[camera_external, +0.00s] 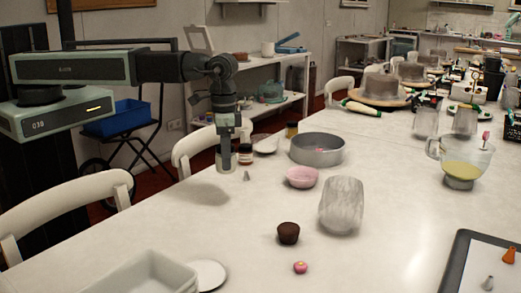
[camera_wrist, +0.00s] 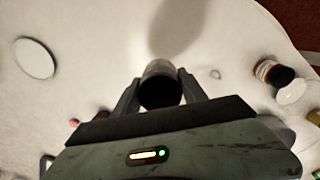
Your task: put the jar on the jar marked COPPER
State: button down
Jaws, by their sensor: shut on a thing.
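My gripper (camera_external: 228,150) is shut on a small pale jar, held upright above the table. In the wrist view the jar (camera_wrist: 158,68) sits between the two fingers, its dark round top towards the camera. A dark red-brown jar with a pale label stands on the table (camera_external: 245,154), just right of my gripper in the outside view. A labelled jar with a dark top also shows at right in the wrist view (camera_wrist: 265,70). An amber jar with a dark lid (camera_external: 292,131) stands further back. The label words are too small to read.
A grey round pan (camera_external: 318,160), a pink bowl (camera_external: 302,184) and a clear ribbed vessel (camera_external: 341,212) stand right of my gripper. A small metal nozzle (camera_external: 247,176) is near it. A white disc (camera_wrist: 35,58) lies left in the wrist view. The table left of the pink bowl is mostly clear.

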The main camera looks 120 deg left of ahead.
jog(key=shift+r, duration=0.15)
jog(key=shift+w+n, duration=0.2)
jog(key=shift+n, duration=0.5)
jog(key=s+a+r+n+p, duration=0.25)
jog(key=a+n, duration=0.25)
jog(key=a, duration=0.6)
notch_tip(320, 180, up, 3)
jog(key=n+p, duration=0.2)
jog(key=n, duration=0.1)
send_over(245, 145)
jog(key=f+b, duration=0.8)
jog(key=f, duration=0.1)
jog(key=shift+w+d, duration=0.1)
jog(key=shift+w, duration=0.1)
jog(key=c, duration=0.6)
grip_release()
jog(key=shift+r, duration=0.15)
jog(key=shift+c, duration=0.2)
jog(key=shift+r, duration=0.1)
